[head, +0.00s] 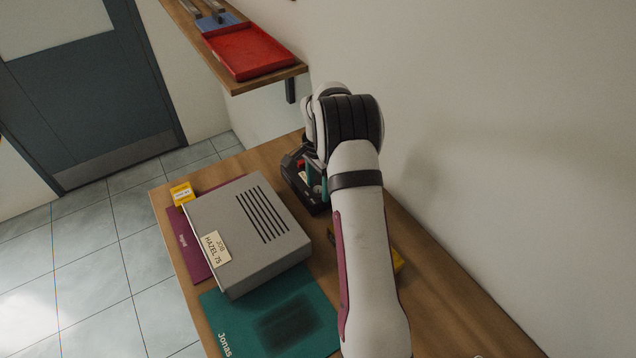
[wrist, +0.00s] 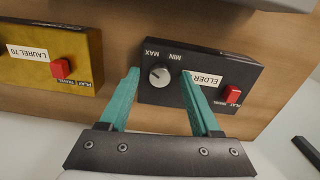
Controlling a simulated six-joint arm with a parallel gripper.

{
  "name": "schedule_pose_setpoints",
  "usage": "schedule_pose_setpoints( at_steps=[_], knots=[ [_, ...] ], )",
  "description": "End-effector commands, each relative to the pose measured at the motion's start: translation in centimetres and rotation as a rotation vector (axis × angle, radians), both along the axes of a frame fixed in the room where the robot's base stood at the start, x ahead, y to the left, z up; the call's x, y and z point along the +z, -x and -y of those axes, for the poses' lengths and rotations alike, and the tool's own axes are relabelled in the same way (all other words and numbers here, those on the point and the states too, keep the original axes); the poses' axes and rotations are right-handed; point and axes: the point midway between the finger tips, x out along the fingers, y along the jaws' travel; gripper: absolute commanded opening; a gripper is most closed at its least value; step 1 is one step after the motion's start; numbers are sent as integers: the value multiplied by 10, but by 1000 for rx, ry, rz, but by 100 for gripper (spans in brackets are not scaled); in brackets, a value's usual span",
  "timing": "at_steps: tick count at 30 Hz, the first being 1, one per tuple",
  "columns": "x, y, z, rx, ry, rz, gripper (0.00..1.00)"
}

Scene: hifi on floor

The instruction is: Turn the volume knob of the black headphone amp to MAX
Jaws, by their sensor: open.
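The black headphone amp (wrist: 215,75) fills the upper middle of the wrist view, with a white ELDER label and a red switch (wrist: 233,94). Its grey round volume knob (wrist: 159,75) is by the MAX and MIN marks, which read upside down. I cannot tell exactly where the knob's pointer stands. My gripper (wrist: 159,72) is open, with one teal finger on each side of the knob and visible gaps between. In the head view the black amp (head: 296,178) stands on the wooden bench, partly hidden by my arm and gripper (head: 314,182).
A gold box (wrist: 35,60) labelled LAUREL 70, with a red switch, lies left of the amp in the wrist view. In the head view a large grey box (head: 250,265) rests on mats left of my arm. A wall shelf holds a red tray (head: 248,52).

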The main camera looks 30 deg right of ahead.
Motion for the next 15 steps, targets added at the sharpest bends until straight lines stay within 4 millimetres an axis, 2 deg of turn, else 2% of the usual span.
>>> schedule_pose_setpoints(
  at_steps=[5,8,15],
  knots=[
    [15,-1,0,-1,1,2,64],
    [40,-1,1,1,3,4,64],
    [116,-1,0,-1,2,5,64]
  ],
)
